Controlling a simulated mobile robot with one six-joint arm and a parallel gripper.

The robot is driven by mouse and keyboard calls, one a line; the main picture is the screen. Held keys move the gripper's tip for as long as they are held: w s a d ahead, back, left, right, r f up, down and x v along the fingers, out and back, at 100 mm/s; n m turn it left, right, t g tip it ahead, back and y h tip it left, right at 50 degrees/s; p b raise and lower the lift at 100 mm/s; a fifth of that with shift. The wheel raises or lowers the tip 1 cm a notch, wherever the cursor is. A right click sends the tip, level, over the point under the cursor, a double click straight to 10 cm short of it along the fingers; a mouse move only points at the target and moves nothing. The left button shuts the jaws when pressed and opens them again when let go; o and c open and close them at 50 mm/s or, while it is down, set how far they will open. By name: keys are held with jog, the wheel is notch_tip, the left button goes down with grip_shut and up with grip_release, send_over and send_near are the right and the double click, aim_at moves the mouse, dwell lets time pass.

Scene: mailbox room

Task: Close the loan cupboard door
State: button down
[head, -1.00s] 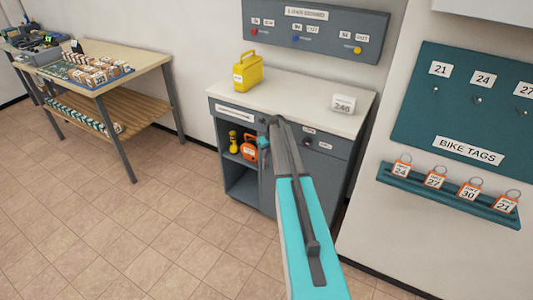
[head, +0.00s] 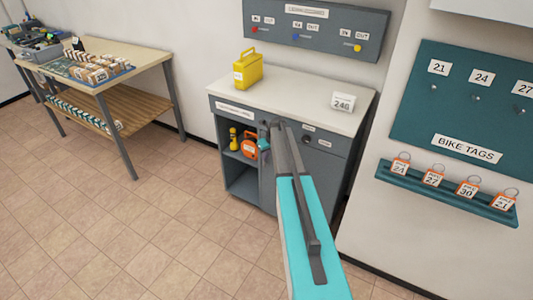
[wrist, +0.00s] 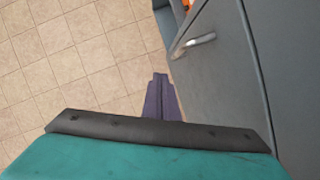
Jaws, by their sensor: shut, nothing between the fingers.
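The loan cupboard (head: 240,182) is a grey cabinet with a white top in the head view. Its left side stands open, showing shelves inside. The grey cupboard door (wrist: 218,85) fills the right of the wrist view, with a silver handle (wrist: 195,45) near its far edge. My gripper (wrist: 160,78) is shut and empty, pointing along the door just left of it and below the handle in the picture. I cannot tell whether it touches the door. In the head view my arm hides much of the cupboard front and most of the gripper.
A yellow case (head: 245,70) and a 246 sign (head: 343,102) stand on the cupboard top. A yellow torch (head: 233,139) and an orange case (head: 249,148) sit inside. A wooden table (head: 150,60) stands left; tiled floor between is clear. A bike tag rack (head: 445,193) hangs right.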

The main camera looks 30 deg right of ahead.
jog(key=a+b+v, duration=0.1)
jog(key=b+v, duration=0.1)
jog(key=v, duration=0.7)
jog(key=shift+a+r, duration=0.2)
jog(key=shift+a, duration=0.15)
